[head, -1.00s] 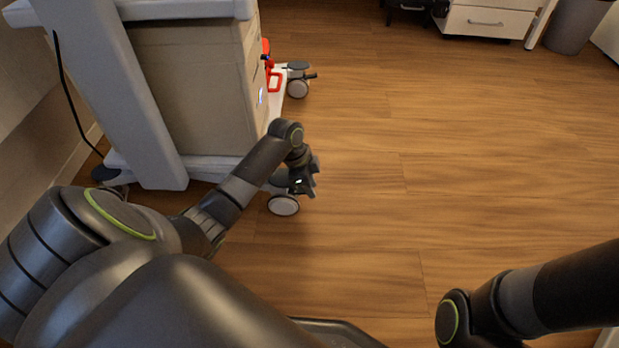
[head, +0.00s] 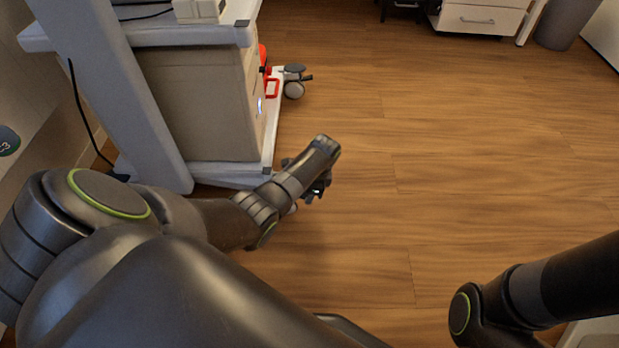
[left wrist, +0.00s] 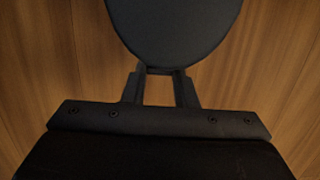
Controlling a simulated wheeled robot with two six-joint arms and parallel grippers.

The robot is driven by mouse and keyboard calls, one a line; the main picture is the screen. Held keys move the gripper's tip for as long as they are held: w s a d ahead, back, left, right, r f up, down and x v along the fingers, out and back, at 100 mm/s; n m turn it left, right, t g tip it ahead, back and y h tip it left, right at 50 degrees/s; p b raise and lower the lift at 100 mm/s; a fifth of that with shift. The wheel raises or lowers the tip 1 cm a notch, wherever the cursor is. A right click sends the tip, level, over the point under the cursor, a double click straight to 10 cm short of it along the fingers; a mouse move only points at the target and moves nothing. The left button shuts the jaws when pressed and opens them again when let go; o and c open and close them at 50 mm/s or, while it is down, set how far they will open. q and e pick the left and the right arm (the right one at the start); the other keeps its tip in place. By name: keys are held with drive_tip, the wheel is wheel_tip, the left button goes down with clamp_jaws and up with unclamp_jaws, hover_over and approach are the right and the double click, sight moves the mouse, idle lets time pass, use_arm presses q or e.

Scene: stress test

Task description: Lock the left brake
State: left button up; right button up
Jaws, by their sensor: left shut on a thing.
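The cart (head: 200,172) stands at the left on casters. Its near caster (head: 293,209) is almost wholly hidden behind my left arm in the head view. My left gripper (head: 319,190) is low beside that caster, partly covered by my own wrist. In the left wrist view, a dark, rounded brake pedal (left wrist: 172,32) lies at the fingertips of my left gripper (left wrist: 161,75). The fingers are shut on its near edge. The far caster (head: 294,88) has a similar dark pedal (head: 294,68) on top. My right gripper is out of view.
A red part (head: 271,88) sticks out from the cart's side near the far caster. A black cable (head: 80,115) hangs at the left. A white drawer unit (head: 482,20) and a grey bin (head: 560,24) stand at the back. The wooden floor (head: 460,170) to the right is clear.

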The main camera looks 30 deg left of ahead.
use_arm(q)
drive_tip(key=shift+s+f, duration=0.1)
idle(0.4)
drive_tip(key=o, duration=1)
drive_tip(key=shift+r, duration=0.2)
